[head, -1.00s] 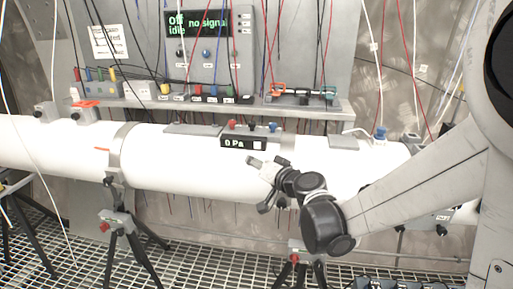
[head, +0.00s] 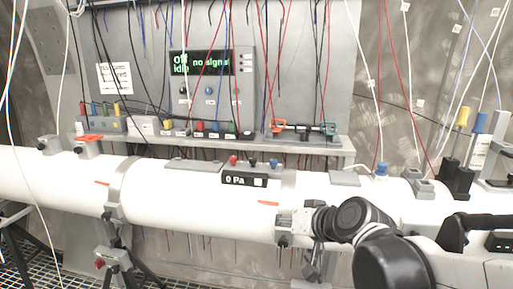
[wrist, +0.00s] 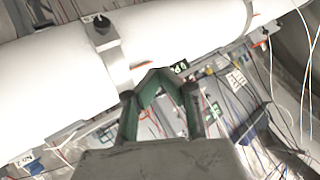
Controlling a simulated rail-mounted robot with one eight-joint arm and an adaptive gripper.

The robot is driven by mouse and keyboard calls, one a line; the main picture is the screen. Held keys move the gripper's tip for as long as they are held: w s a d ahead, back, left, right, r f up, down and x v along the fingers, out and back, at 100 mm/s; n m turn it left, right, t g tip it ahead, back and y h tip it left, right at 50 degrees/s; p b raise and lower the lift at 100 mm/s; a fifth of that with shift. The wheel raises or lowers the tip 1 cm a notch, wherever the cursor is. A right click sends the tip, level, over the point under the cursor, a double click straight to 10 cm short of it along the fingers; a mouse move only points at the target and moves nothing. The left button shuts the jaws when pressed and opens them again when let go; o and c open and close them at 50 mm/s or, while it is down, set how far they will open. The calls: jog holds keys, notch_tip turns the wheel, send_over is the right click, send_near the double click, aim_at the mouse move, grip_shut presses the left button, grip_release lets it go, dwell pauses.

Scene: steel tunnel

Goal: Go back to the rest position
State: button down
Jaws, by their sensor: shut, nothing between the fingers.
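My gripper (head: 290,226) is in front of the white tube (head: 200,192) in the head view, near a grey band around it. It looks small there, and its fingertips are hard to make out. In the wrist view my gripper (wrist: 158,73) has green-lined fingers that meet at the tips, with nothing held between them. The white tube (wrist: 60,70) runs behind and above the fingers, at a slant. I cannot tell how far the fingertips are from the tube. My arm comes in from the lower right of the head view.
A "0 Pa" gauge (head: 244,180) sits on the tube. A shelf (head: 150,140) with coloured connectors runs behind it, below an "Off / idle / no signal" panel (head: 212,64). Hanging cables fill the back. Black and grey holders (head: 455,178) stand at right. A tripod (head: 115,258) stands below the tube.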

jog(key=s+d+f+g+h, duration=0.1)
jog(key=s+d+f+h, duration=0.1)
jog(key=s+d, duration=0.4)
jog(key=s+d+f+m+g+h, duration=0.1)
jog(key=s+d+f+g+h, duration=0.1)
jog(key=s+d+h, duration=0.2)
jog(key=s+d, duration=0.3)
jog(key=s, duration=0.5)
jog(key=shift+d, duration=0.3)
jog(key=shift+s+f, duration=0.1)
